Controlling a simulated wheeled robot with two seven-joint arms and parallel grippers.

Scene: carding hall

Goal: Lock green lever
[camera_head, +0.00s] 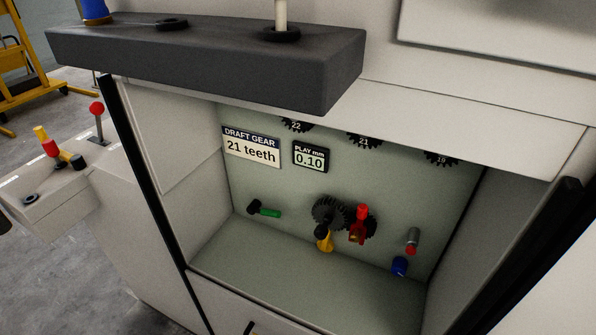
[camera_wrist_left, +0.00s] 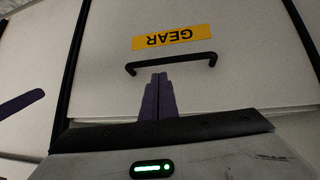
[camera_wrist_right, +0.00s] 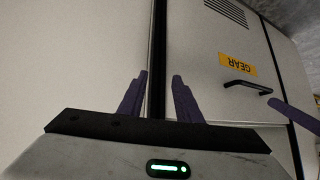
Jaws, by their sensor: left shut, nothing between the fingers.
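The green lever (camera_head: 268,211) sits low on the left of the recess's back wall, its green grip pointing right from a black hub (camera_head: 254,205). Dark gears (camera_head: 328,210) mesh to the right of it, with a yellow part (camera_head: 324,240) below and a red clamp (camera_head: 359,228) beside them. My left gripper (camera_wrist_left: 159,78) is shut and empty in the left wrist view, in front of a black handle (camera_wrist_left: 172,62) under a GEAR label. My right gripper (camera_wrist_right: 160,76) is open and empty in the right wrist view, facing pale panels. Neither gripper shows in the head view.
A dark shelf (camera_head: 210,62) juts out above the recess. A sign reads 21 teeth (camera_head: 251,150) and a display reads 0.10 (camera_head: 310,158). A blue knob (camera_head: 399,266) and a red-tipped grey pin (camera_head: 412,242) are at the right. The recess floor (camera_head: 290,270) is clear.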

